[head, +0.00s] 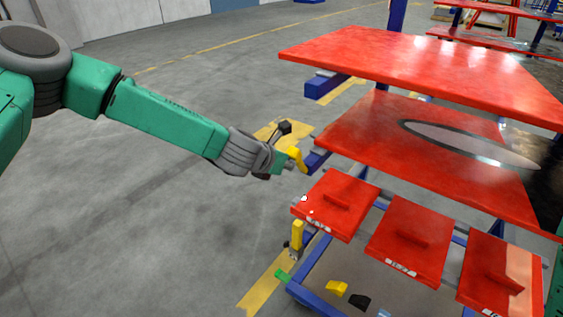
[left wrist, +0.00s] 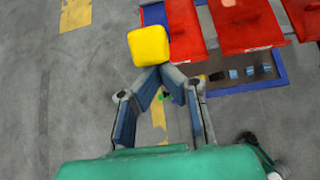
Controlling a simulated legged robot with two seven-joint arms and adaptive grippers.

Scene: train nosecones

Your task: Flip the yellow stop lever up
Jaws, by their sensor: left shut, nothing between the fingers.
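A yellow lever (head: 299,158) sticks out by the blue bracket at the left side of the middle red shelf. In the left wrist view a yellow block-like end (left wrist: 149,45) shows just beyond my fingertips. My left gripper (head: 283,163) is right beside the upper yellow lever. In the left wrist view its fingers (left wrist: 164,76) come together at the tips, shut and empty. I cannot tell whether they touch the yellow part. A second yellow lever (head: 297,236) stands upright lower down, at the left edge of the cart frame. My right gripper is not in view.
Red shelves (head: 420,62) rise at the right, the middle one with a grey oval. Several red panels with handles (head: 338,202) sit below them. A blue frame (head: 318,298) holds small yellow and black parts. Open grey floor (head: 170,230) lies left.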

